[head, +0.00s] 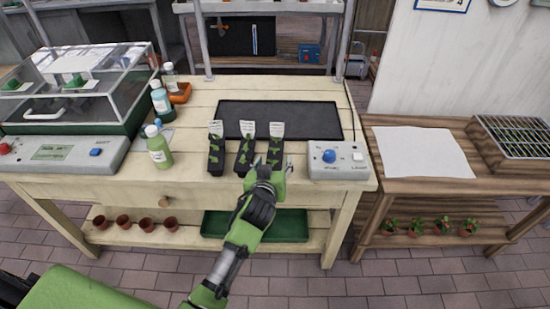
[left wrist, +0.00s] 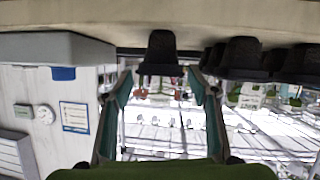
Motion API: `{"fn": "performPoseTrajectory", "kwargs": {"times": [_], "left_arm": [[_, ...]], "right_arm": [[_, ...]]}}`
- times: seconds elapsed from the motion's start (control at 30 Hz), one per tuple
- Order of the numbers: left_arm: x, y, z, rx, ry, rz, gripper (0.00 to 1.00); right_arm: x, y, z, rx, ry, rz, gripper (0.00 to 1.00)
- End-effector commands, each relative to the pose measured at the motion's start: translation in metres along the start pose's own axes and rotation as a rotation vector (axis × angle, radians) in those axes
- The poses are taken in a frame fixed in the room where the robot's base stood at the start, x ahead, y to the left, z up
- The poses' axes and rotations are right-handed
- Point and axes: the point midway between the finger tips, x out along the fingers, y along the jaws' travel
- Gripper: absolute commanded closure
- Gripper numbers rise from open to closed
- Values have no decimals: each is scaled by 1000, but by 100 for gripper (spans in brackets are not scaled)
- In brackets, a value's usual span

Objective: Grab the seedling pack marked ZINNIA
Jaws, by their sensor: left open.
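Three black seedling packs with small green seedlings and white labels stand in a row on the wooden bench: a left pack (head: 216,158), a middle pack (head: 245,155) and a right pack (head: 275,150). The label print is too small to read, so I cannot tell which is ZINNIA. My left gripper (head: 269,174) is open at the near end of the right pack and hides part of it. In the left wrist view, which is upside down, a black pack (left wrist: 160,55) lies ahead between the open fingers (left wrist: 160,88). My right gripper is not in view.
A control box (head: 338,159) with a blue knob stands close right of the packs. A black tray (head: 290,118) lies behind them. Bottles (head: 158,148) and a clear-lidded propagator (head: 80,90) stand left. A side table (head: 390,185) with white paper is at right.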

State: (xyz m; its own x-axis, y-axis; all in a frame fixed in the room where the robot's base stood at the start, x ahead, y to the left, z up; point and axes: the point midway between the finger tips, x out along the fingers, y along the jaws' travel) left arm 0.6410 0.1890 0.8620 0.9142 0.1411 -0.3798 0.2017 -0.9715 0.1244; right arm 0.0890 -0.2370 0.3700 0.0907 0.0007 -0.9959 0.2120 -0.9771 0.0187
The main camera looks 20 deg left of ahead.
Motion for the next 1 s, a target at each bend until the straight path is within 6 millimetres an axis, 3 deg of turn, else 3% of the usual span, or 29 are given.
{"fn": "performPoseTrajectory", "kwargs": {"times": [0.27,0.6,0.9,0.93,1.0], "left_arm": [[16,-1,0,2,-1,-1,46],[55,-2,1,1,0,0,46],[59,-2,2,0,-1,0,46],[59,-2,2,0,-1,0,49],[59,-2,2,0,-1,0,67]], "right_arm": [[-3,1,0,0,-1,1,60],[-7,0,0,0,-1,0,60],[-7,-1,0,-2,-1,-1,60],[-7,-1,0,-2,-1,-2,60],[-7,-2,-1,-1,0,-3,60]]}}
